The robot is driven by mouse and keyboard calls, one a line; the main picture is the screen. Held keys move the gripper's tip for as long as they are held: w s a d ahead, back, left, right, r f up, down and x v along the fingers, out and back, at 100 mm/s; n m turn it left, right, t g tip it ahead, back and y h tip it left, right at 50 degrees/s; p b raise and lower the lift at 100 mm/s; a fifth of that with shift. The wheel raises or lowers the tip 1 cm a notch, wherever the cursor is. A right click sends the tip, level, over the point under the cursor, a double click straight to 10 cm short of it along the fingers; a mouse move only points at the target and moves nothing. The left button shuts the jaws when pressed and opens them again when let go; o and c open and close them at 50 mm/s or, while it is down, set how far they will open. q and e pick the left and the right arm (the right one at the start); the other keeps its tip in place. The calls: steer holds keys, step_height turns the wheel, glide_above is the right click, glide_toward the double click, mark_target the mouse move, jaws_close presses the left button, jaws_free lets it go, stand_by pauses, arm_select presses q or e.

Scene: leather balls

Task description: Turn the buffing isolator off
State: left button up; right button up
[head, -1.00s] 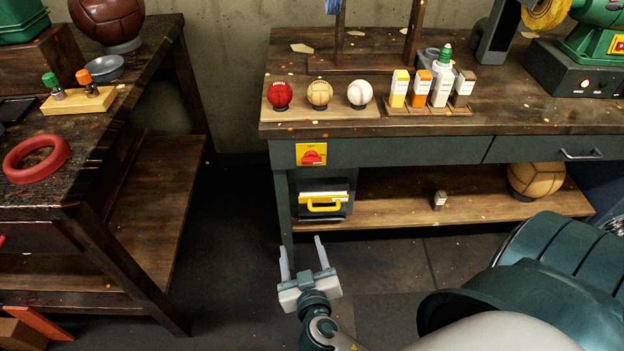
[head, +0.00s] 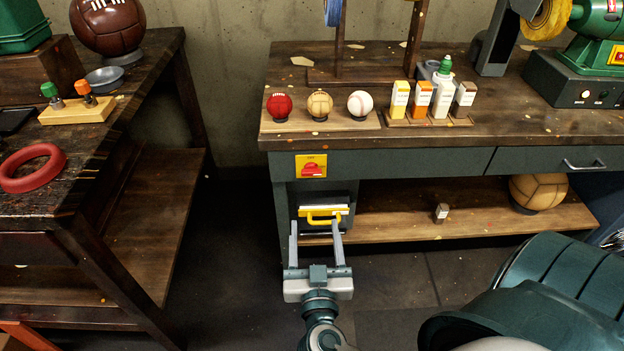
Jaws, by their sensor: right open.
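The buffing isolator (head: 311,166) is a yellow plate with a red rotary handle, on the front of the right bench at its left end. The red handle looks roughly horizontal; any markings are too small to read. My right gripper (head: 315,224) is open and empty, its two fingers pointing up the picture, below the isolator and apart from it. Its fingertips overlap the box with the yellow handle in the picture; I cannot tell whether they touch it. My left gripper is out of view.
A dark box with a yellow handle (head: 322,213) sits just below the isolator. Balls and small bottles stand on the right bench (head: 440,130), with the green buffing machine (head: 598,40) at the right. A shelf holds a tan ball (head: 538,190). The floor between the benches is clear.

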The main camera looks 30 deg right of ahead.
steer(key=p, duration=0.1)
glide_toward(312, 175)
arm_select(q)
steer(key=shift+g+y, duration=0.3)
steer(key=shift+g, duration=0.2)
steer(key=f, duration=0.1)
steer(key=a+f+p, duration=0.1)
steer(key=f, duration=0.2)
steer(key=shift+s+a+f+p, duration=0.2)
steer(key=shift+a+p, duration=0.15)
arm_select(e)
steer(key=x, duration=0.8)
steer(key=c, duration=1.1)
